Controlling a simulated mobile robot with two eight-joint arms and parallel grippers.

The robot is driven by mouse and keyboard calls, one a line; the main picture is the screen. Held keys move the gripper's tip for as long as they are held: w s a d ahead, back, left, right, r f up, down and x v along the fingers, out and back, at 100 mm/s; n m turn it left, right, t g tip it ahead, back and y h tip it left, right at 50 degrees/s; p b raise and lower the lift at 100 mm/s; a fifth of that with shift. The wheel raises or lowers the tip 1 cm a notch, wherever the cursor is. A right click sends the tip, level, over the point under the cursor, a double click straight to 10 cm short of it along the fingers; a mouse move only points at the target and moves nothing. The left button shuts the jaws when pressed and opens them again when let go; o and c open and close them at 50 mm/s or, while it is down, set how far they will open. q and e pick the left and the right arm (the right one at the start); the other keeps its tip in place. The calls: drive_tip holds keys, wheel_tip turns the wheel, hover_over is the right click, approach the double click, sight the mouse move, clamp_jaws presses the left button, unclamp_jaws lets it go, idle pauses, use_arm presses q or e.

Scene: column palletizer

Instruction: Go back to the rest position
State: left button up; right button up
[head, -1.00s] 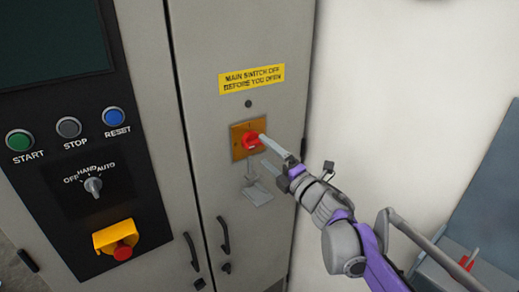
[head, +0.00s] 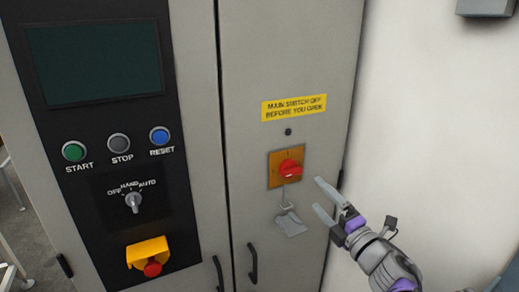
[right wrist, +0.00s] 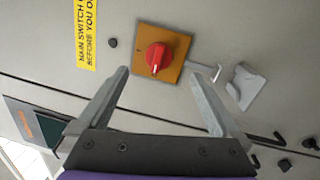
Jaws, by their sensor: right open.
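My right gripper (head: 322,200) is open and empty, in front of the grey cabinet and to the right of the red main switch (head: 290,168). The switch sits on an orange-yellow plate (head: 275,180). In the right wrist view, the two fingers (right wrist: 163,95) are spread apart, with the red knob (right wrist: 160,57) beyond their tips and nothing between them. The gripper is apart from the switch. My left gripper is in neither view.
A grey hanging tag (head: 290,222) is below the switch. A black control panel (head: 95,200) with buttons, a selector (head: 133,202) and a red emergency stop (head: 152,268) is at left. Black door handles (head: 252,262) stick out low.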

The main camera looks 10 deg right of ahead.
drive_tip(key=s+d+f+m+g+h, duration=0.2)
drive_tip(key=s+f+m+h, duration=0.3)
drive_tip(key=f+m, duration=0.3)
drive_tip(key=s+d+f+m+g+h, duration=0.25)
drive_tip(key=s+f+m+h, duration=0.2)
drive_tip(key=m, duration=0.45)
drive_tip(key=s+a+f+m+g+y, duration=0.1)
drive_tip(key=s+a+f+m+g, duration=0.2)
drive_tip(key=s+f, duration=0.5)
drive_tip(key=s+a+f+m+g+y, duration=0.2)
drive_tip(key=s+a+f+g, duration=0.3)
drive_tip(key=s+f, duration=0.3)
drive_tip(key=shift+a+f+m, duration=0.4)
drive_tip(key=shift+f+m, duration=0.05)
drive_tip(key=shift+m, duration=0.15)
drive_tip(key=shift+g+y, duration=0.25)
